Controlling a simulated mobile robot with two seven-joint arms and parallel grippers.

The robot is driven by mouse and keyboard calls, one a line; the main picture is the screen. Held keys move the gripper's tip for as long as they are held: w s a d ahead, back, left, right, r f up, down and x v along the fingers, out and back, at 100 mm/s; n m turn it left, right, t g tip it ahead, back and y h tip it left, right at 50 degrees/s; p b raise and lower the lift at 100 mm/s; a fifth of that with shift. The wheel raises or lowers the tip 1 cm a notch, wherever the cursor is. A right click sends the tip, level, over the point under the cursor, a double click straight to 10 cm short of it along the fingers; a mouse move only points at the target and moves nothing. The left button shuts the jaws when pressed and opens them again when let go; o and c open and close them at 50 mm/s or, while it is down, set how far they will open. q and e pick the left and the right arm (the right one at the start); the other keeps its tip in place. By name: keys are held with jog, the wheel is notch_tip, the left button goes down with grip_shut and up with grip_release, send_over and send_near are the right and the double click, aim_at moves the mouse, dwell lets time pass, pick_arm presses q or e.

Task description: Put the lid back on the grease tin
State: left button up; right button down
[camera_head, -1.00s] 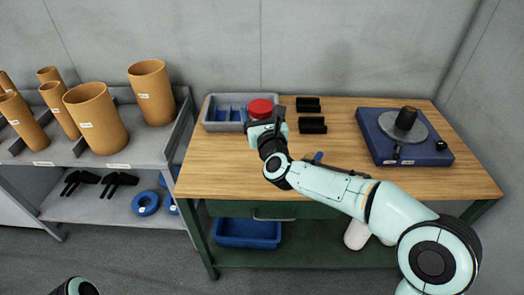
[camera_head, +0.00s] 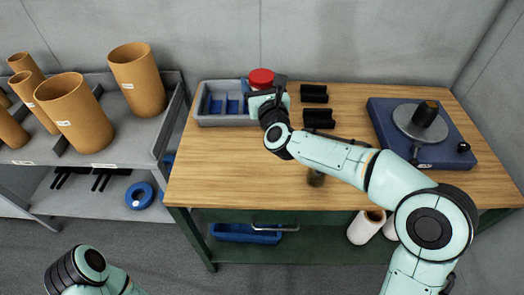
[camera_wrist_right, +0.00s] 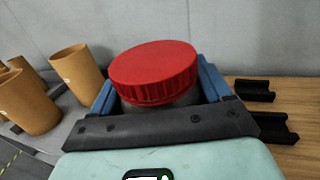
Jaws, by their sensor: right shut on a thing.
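A red ridged lid (camera_head: 261,77) sits at the top of a pale grey round body, which I take to be the grease tin (camera_wrist_right: 172,100). In the right wrist view the lid (camera_wrist_right: 153,70) looks slightly tilted on it, and I cannot tell whether it is fully seated. My right gripper (camera_head: 268,92) is shut, its blue-padded fingers on either side of the grey body just under the lid. The gripper hides the lower body. My left gripper is out of view; only part of that arm shows at the bottom left.
A grey divided tray (camera_head: 225,120) with blue inserts stands left of the gripper. Black rests (camera_head: 318,118) and a blue turntable base (camera_head: 455,150) stand to the right. A small brown object (camera_head: 316,177) lies under my right arm. The table's left front (camera_head: 215,180) is clear.

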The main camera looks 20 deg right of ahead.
notch_tip(320, 180, down, 16)
jog(key=shift+r+b, duration=0.2)
jog(key=shift+b, duration=0.1)
jog(key=shift+w, duration=0.1)
notch_tip(320, 180, down, 4)
jog(key=shift+f, duration=0.15)
dwell(0.3)
jog(key=shift+f, duration=0.1)
grip_release()
